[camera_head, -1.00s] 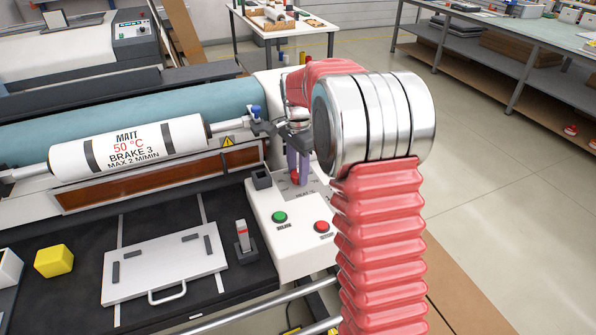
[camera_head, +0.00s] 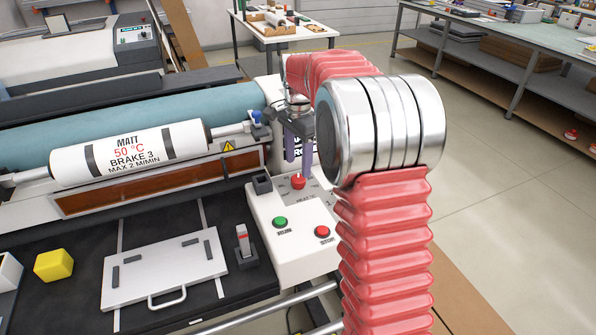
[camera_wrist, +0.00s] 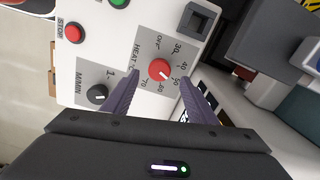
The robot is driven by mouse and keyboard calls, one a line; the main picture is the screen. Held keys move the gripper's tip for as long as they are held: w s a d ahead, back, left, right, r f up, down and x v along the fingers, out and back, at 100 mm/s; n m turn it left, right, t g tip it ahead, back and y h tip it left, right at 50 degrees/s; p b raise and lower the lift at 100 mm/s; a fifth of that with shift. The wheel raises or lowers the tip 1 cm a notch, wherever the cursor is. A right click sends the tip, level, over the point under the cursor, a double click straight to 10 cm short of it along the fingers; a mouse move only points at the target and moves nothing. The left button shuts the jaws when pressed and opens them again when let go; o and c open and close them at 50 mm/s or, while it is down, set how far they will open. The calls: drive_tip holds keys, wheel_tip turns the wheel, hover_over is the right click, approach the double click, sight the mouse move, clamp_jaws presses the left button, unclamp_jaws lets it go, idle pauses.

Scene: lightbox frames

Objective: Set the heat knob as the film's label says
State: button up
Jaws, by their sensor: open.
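The film roll (camera_head: 130,155) lies across the machine at left in the head view; its label reads MATT, 50 °C, BRAKE 3, MAX 2 M/MIN. The red heat knob (camera_head: 298,181) is on the white control panel (camera_head: 265,215). In the wrist view the heat knob (camera_wrist: 159,69) sits in a scale from OFF to 70, and its white mark points at about 50. My gripper (camera_head: 299,160) is open and empty above the knob, apart from it. In the wrist view its purple fingers (camera_wrist: 160,78) stand on either side of the knob.
A green button (camera_head: 280,222) and a red stop button (camera_head: 322,232) are nearer on the panel. A black M/MIN knob (camera_wrist: 97,94) is beside the heat scale. A yellow block (camera_head: 53,264) lies on the black bed.

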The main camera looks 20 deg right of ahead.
sight(298, 178)
wheel_tip(298, 178, up, 8)
idle(0.4)
idle(0.4)
drive_tip(key=s+a+f+n, duration=0.1)
drive_tip(key=s+f+n, duration=0.35)
drive_tip(key=n, duration=0.25)
drive_tip(key=s+a+r+n+t, duration=0.1)
drive_tip(key=s+a+n, duration=0.3)
drive_tip(key=s, duration=0.9)
drive_tip(key=s+a+r+n+t, duration=0.1)
drive_tip(key=s+a+n+t, duration=0.3)
drive_tip(key=s, duration=0.9)
drive_tip(key=shift+s+a+n+t, duration=0.3)
drive_tip(key=shift+a+n, duration=0.1)
drive_tip(key=shift+a, duration=1.25)
